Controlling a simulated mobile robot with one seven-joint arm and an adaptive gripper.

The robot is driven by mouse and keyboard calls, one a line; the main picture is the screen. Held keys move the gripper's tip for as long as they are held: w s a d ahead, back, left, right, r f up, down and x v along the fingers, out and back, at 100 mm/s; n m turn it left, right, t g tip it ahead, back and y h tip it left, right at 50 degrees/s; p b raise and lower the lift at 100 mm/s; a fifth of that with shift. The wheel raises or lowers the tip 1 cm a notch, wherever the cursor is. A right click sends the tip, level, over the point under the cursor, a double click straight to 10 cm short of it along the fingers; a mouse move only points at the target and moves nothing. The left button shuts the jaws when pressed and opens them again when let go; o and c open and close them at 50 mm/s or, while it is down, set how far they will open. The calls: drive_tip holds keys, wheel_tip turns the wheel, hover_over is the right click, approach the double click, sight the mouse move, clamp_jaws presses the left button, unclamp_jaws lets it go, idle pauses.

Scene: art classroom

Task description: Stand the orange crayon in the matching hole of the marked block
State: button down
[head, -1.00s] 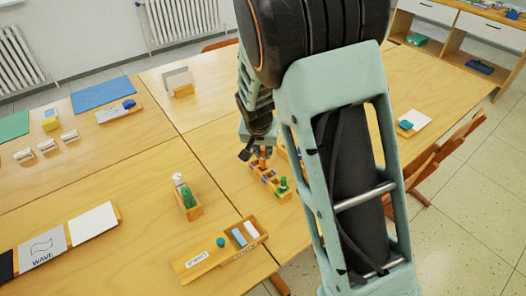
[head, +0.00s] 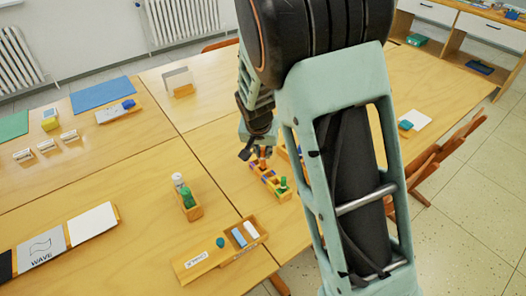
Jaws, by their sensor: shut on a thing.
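The marked block (head: 269,178) is a small wooden block with coloured marks, on the table left of my arm in the head view. A green crayon (head: 283,185) stands at its near end. The orange crayon (head: 262,164) shows as a short upright piece at the block's far end, just below my gripper (head: 257,152). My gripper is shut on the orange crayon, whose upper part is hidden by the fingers. I cannot tell how deep the crayon sits in a hole. My arm hides part of the table behind the block.
A wooden holder (head: 194,212) with a green and a white-topped item stands to the left. An open wooden box (head: 262,231) with a chalk label lies in front. White and grey cards lie at the left. Bare tabletop lies left of the block.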

drive_tip(key=shift+f+b, duration=1.4)
drive_tip(key=shift+b, duration=0.05)
idle(2.0)
drive_tip(key=c, duration=1.9)
unclamp_jaws()
drive_tip(key=shift+o, duration=0.3)
drive_tip(key=shift+o, duration=1.1)
drive_tip(key=shift+r+p, duration=2.1)
drive_tip(key=shift+r, duration=0.95)
